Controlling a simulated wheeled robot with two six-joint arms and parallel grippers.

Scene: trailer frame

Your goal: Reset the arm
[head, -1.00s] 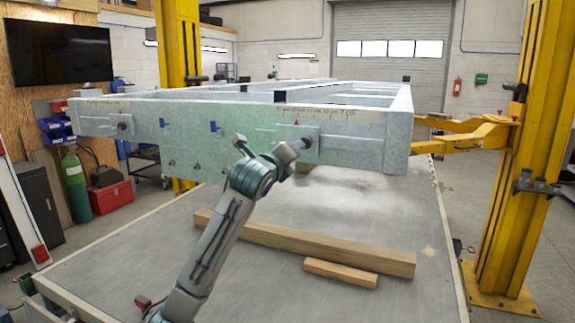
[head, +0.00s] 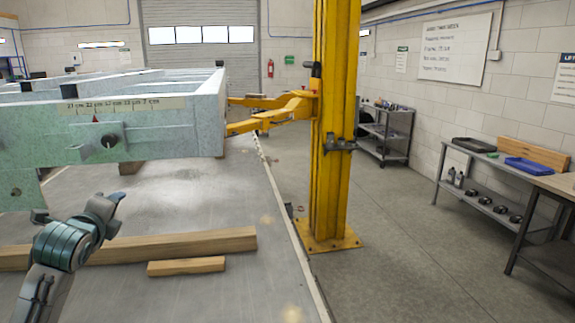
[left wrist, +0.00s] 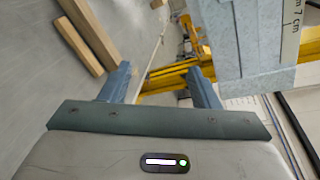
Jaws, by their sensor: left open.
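My left arm comes in at the lower left of the head view. Its gripper (head: 117,200) is in front of and below the near face of the pale metal trailer frame (head: 45,135). In the left wrist view my left gripper (left wrist: 160,85) has its two fingers well apart, with nothing between them. The frame's pale end (left wrist: 240,40) and its ruler strip show at the upper right there, apart from the fingers. A dark round bolt (head: 108,141) sticks out of the frame's face under a centimetre strip (head: 120,104). My right gripper is not in view.
A long timber (head: 170,245) and a short wood block (head: 187,266) lie on the grey platform (head: 215,290). A yellow lift post (head: 335,130) stands to the right, its arms (head: 265,118) reaching towards the frame. Clear floor separates it from a workbench (head: 490,175).

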